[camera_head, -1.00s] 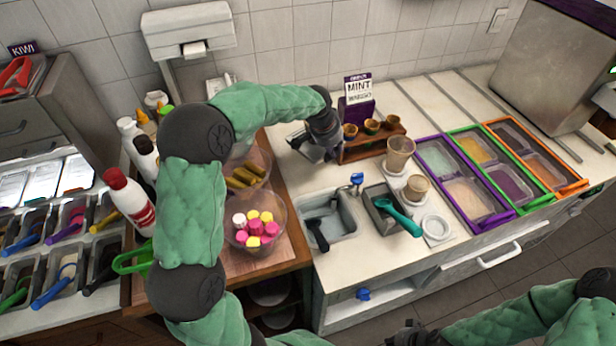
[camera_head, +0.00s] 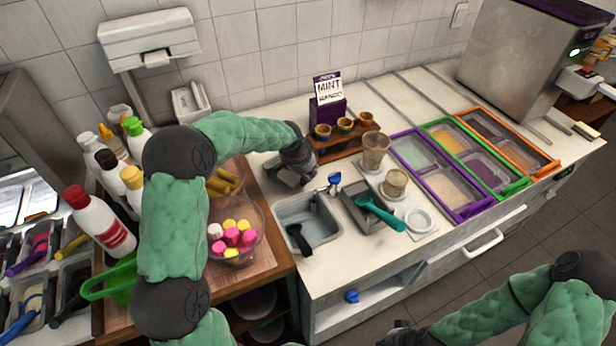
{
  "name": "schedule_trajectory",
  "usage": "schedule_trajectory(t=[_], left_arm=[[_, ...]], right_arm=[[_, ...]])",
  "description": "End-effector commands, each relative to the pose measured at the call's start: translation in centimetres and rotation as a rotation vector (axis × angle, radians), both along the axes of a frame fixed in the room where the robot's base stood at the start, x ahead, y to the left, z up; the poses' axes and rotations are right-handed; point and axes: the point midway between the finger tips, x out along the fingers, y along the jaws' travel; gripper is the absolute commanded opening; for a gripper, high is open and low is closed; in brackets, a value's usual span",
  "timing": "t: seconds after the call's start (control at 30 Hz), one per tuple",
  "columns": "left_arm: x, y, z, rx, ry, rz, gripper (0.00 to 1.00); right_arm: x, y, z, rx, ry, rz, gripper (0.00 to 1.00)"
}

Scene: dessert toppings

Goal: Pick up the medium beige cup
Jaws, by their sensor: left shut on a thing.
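Two translucent beige cups stand in white round holders on the counter. The taller cup (camera_head: 375,150) is behind, and the shorter cup (camera_head: 395,182) is in front of it, right of the grey tub. A third white holder (camera_head: 420,220) in front looks empty. I cannot tell surely which cup counts as medium. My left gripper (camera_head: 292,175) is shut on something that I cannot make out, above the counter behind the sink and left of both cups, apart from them. My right gripper (camera_head: 410,338) is at the bottom edge, mostly cut off; its fingers are unclear.
A sink (camera_head: 325,229) holds a black-handled tool. A grey tub (camera_head: 357,198) holds a teal scoop (camera_head: 382,214). A wooden rack (camera_head: 335,152) with small cups stands behind. Framed topping trays (camera_head: 440,204) fill the right. Bottles (camera_head: 100,225) and a bowl of sweets (camera_head: 240,250) are left.

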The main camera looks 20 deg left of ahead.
Motion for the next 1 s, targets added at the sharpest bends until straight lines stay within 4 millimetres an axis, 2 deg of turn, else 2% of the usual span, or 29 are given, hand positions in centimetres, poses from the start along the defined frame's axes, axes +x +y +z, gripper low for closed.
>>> schedule_trajectory(t=[0.1,0.47,0.5,0.57,0.6,1.0], left_arm=[[0.09,0.07,-1.04,0.001,-0.003,0.001,0.00],[0.11,0.08,-1.23,0.002,-0.005,0.000,0.00],[-0.01,0.02,-1.48,0.000,0.000,0.000,0.25],[-0.01,0.02,-1.42,0.000,0.000,0.000,0.42],[-0.01,0.02,-1.42,0.000,0.000,0.000,0.45],[-0.03,0.04,-0.85,0.001,-0.001,0.000,0.45]], right_arm=[[0.00,0.00,-0.42,0.000,0.000,0.000,0.00],[0.00,0.00,-0.52,0.000,0.000,0.000,0.00],[0.00,0.00,-0.54,0.000,0.000,0.000,0.00],[-0.01,0.01,-0.49,0.000,0.000,0.000,0.00],[-0.01,0.01,-0.49,0.000,0.000,0.000,0.00],[-0.01,0.01,-0.19,0.000,0.000,0.000,0.00]])
